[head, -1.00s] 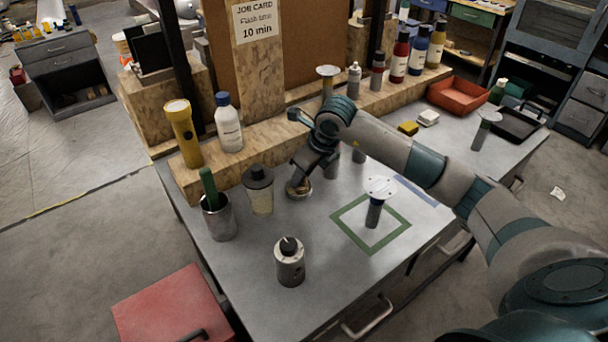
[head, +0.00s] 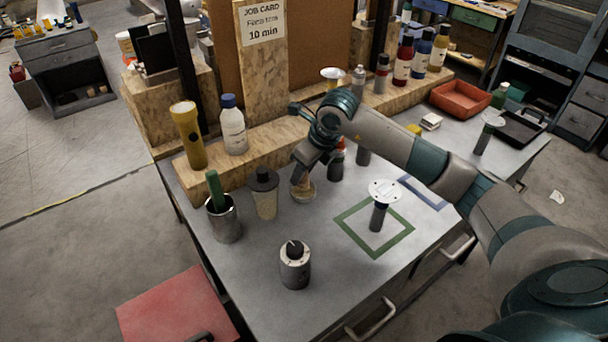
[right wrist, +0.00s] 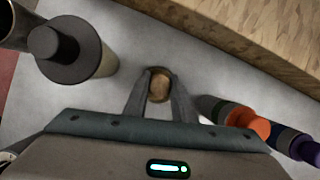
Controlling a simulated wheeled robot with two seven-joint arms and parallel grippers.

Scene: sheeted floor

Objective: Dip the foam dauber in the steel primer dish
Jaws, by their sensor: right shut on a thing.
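My right gripper (right wrist: 159,92) is shut on a small tan, round-ended thing (right wrist: 159,86), seemingly the foam dauber. In the head view, the tan thing (head: 303,191) shows just below my right gripper (head: 304,178), low over the bench between the dark-lidded jar and the dark bottles. The fingers hide part of it; I cannot tell whether it touches the bench. I cannot pick out the steel primer dish with certainty. A steel cup (head: 226,224) with a green-handled thing (head: 214,188) in it stands at the bench's left. My left gripper is not in view.
A dark-lidded jar (head: 265,198) stands close left of my right gripper. A red-capped dark bottle (head: 336,166) stands close right. A knobbed canister (head: 295,268) stands near the front. A white-topped stand (head: 380,212) is inside the green square (head: 346,233). The wooden ledge (head: 282,133) runs behind.

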